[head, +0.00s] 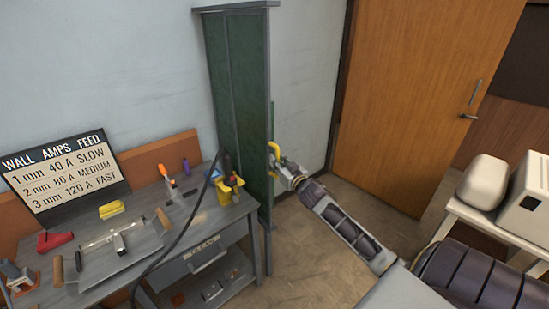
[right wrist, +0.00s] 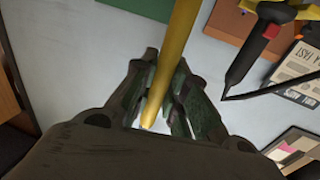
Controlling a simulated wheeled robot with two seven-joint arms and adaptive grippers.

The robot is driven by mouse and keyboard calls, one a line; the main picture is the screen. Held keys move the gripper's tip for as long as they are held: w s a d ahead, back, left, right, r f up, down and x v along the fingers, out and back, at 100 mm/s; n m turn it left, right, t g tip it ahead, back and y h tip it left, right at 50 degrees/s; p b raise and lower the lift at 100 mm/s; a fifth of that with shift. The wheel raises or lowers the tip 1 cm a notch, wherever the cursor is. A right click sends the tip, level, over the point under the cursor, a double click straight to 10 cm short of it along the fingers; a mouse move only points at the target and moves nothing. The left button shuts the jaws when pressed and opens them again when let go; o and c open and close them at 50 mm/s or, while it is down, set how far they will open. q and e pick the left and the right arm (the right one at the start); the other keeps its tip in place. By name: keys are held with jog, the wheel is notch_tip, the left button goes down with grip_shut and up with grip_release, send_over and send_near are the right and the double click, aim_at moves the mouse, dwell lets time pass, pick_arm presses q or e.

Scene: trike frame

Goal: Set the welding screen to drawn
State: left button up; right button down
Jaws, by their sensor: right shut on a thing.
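The welding screen (head: 236,90) is a tall dark green panel in a grey frame. It stands against the wall behind the right end of the workbench, and shows as narrow upright sections. A yellow handle (head: 274,149) sits on its right edge. My right gripper (head: 283,167) is shut on this handle, with the arm reaching in from the lower right. In the right wrist view the yellow bar (right wrist: 178,48) runs between the two fingers. My left gripper is in neither view.
The workbench (head: 150,234) at left carries a yellow holder (head: 229,190), a red tool (head: 54,241) and a lettered board (head: 62,175). A dark cable (head: 184,230) hangs over its front. A wooden door (head: 420,90) and a white cart (head: 490,215) stand at right. Bare floor lies between.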

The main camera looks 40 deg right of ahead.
jog(key=shift+s, duration=0.5)
jog(key=shift+f, duration=0.1)
jog(key=c, duration=1.9)
grip_release()
jog(key=o, duration=0.5)
jog(key=shift+s+d, duration=0.1)
jog(key=shift+s, duration=0.2)
jog(key=shift+w, duration=0.15)
jog(key=shift+s+a, duration=0.25)
jog(key=shift+s, duration=1.75)
jog(key=shift+s+a, duration=0.25)
jog(key=shift+s, duration=1.75)
jog(key=shift+s+a, duration=0.25)
jog(key=shift+s, duration=1.75)
